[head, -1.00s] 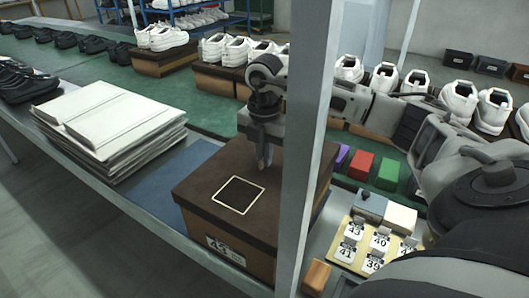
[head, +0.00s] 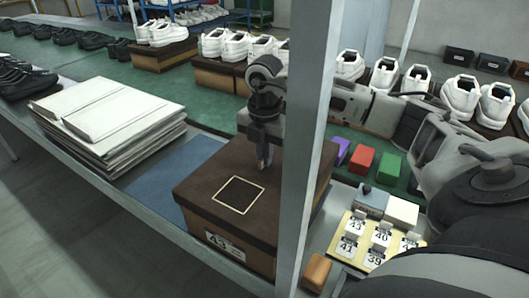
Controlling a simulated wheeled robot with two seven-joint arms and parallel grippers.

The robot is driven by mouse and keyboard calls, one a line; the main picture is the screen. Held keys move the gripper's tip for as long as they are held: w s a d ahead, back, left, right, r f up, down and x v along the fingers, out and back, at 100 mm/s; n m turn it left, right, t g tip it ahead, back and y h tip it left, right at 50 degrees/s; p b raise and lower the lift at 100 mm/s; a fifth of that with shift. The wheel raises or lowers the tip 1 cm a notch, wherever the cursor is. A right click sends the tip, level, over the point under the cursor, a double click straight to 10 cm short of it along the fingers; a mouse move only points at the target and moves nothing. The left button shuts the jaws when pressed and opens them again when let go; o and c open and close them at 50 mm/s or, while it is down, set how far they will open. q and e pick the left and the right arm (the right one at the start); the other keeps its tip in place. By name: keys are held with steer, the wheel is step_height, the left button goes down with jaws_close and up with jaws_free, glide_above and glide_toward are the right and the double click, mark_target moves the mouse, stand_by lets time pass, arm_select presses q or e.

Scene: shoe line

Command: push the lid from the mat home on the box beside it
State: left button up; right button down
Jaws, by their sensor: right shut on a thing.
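The dark brown lid (head: 215,190), with a pale square outline on top, lies over the box (head: 262,262), covering its top. The box's brown front and a white number label show below the lid's edge. I cannot tell whether the lid is fully down all round. The blue mat (head: 160,186) lies left of the box and is bare where it shows. My right gripper (head: 264,166) points down at the lid's rear part, shut; the bit between its fingertips is too small to see clearly. The post hides the box's right part. My left gripper is not in view.
A grey post (head: 308,150) stands close in front, right of the gripper. A stack of white sheets (head: 110,120) lies left of the mat. Number tags on a yellow board (head: 350,262) and coloured blocks (head: 361,160) are at right. Shoes line the green belt behind.

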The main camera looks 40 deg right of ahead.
steer(key=shift+f+b, duration=0.35)
steer(key=shift+f, duration=0.2)
steer(key=c, duration=1.5)
jaws_free()
step_height(320, 180, up, 16)
steer(key=p, duration=0.1)
steer(key=shift+p, duration=0.4)
